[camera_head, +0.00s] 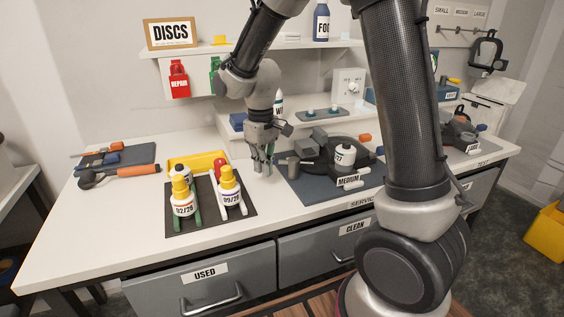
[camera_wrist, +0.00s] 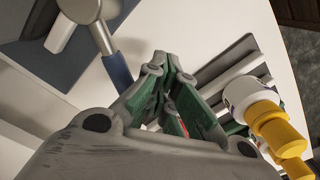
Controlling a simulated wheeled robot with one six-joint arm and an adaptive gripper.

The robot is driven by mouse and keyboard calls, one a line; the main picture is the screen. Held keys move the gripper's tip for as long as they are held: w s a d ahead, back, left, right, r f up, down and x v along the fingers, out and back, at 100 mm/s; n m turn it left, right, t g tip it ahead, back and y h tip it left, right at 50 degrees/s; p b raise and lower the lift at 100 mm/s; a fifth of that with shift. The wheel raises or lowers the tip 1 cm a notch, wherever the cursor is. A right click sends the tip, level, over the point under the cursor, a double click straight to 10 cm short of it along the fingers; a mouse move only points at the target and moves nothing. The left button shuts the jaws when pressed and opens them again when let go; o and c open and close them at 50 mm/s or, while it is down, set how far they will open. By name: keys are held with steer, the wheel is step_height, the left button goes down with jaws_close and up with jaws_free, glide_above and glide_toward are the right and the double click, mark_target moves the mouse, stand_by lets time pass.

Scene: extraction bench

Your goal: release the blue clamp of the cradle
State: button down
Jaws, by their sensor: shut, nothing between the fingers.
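A blue grip on a metal rod (camera_wrist: 117,70) shows at the upper left of the wrist view, beside my fingers and apart from them. It looks like the clamp's lever; its rod runs to a grey round part (camera_wrist: 80,8) by the dark mat. In the head view the dark cradle (camera_head: 318,152) sits on the service mat, with grey blocks on it; the blue grip is hard to make out there. My gripper (camera_head: 262,170) points down just left of the cradle, over the white bench top. Its green-padded fingers (camera_wrist: 172,65) are shut and empty.
Left of my gripper, yellow-capped bottles (camera_head: 182,199) (camera_head: 229,187) stand in holders on a black mat (camera_head: 210,228). A shelf (camera_head: 290,44) is behind. The bench front left is clear.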

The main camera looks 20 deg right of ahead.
steer(key=shift+w+d, duration=0.2)
steer(key=shift+w, duration=0.85)
steer(key=shift+w+d, duration=0.4)
steer(key=shift+w, duration=0.4)
steer(key=shift+w+d, duration=0.5)
steer(key=shift+w, duration=0.3)
steer(key=shift+w+d, duration=0.6)
steer(key=shift+d, duration=0.1)
step_height(320, 180, up, 8)
steer(key=s, duration=0.1)
